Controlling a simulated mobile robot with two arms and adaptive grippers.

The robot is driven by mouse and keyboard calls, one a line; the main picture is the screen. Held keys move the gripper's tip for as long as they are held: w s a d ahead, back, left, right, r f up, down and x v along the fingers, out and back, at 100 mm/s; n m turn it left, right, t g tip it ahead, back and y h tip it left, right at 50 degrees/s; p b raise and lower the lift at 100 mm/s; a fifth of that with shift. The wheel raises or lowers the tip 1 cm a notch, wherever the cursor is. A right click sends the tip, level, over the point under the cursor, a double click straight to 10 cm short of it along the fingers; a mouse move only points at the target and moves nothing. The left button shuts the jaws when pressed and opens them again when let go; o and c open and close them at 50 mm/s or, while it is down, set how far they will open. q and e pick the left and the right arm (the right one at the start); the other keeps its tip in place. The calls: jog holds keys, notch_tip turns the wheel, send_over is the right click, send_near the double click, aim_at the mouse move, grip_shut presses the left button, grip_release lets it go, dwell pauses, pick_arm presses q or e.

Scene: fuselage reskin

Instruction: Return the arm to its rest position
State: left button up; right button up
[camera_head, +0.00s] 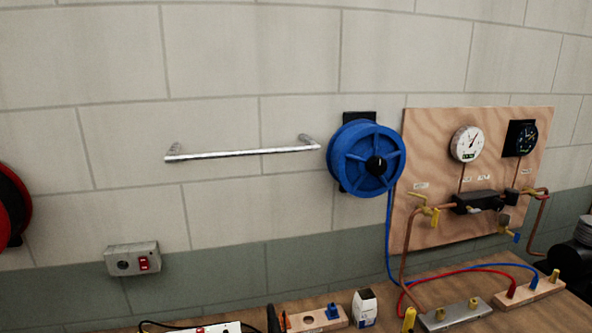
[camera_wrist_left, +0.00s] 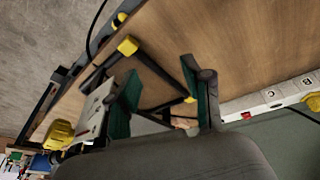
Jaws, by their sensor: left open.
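My left gripper (camera_wrist_left: 160,92) shows only in the left wrist view. Its two dark fingers with green pads are spread apart, with nothing held between them. Beyond the fingers lies a wooden bench top (camera_wrist_left: 215,35), tilted in this view. Neither arm and neither gripper shows in the head view. My right gripper is not seen in either view.
The bench top (camera_head: 375,316) along the head view's bottom edge carries a white box (camera_head: 364,308) and wooden blocks. A blue reel (camera_head: 366,158), metal rail (camera_head: 240,153) and gauge panel (camera_head: 430,135) are at the wall. A white power strip (camera_wrist_left: 270,97) lies right of my fingers.

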pick_arm(q)
jog(key=s+a+r+y, duration=0.1)
jog(key=s+a, duration=0.1)
jog(key=s, duration=0.5)
jog(key=s+a+r, duration=0.1)
jog(key=s+a, duration=0.2)
jog(key=s, duration=0.4)
notch_tip(320, 180, down, 32)
jog(key=s+g+b, duration=0.1)
jog(key=b, duration=0.5)
jog(key=s+a+f+b, duration=0.1)
jog(key=s+f+b, duration=0.1)
jog(key=s+f, duration=0.6)
jog(key=s+a+f+g+b, duration=0.1)
jog(key=s+f+b, duration=0.2)
jog(key=s+f, duration=0.5)
notch_tip(320, 180, down, 6)
jog(key=shift+s+a+r+y, duration=0.25)
jog(key=shift+s+y, duration=0.05)
jog(key=shift+s, duration=0.1)
